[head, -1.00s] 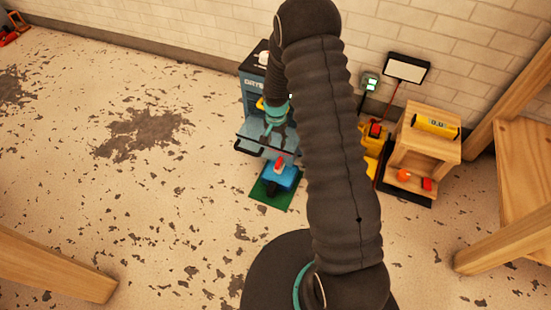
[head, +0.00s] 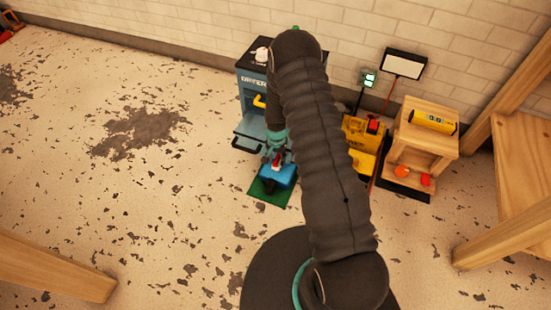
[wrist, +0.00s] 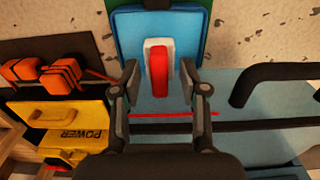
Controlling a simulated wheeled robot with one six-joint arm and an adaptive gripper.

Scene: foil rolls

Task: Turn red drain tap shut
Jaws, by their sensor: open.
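The red tap (wrist: 159,74) sits on a white base on top of a blue box in the wrist view. Its handle shows as an upright red bar in that picture, between my gripper's two fingers. My gripper (wrist: 160,85) is open, with a finger on each side of the tap and a gap to the red handle. In the head view the red tap (head: 277,160) shows on the blue box (head: 282,177), which stands on a green mat (head: 262,194). My gripper is close above it there, partly hidden by my arm.
A blue-grey cabinet (head: 247,85) with a dark handle bar stands behind the box. A yellow power unit (head: 365,145) and a wooden shelf (head: 440,145) stand to the right. Wooden legs frame both sides.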

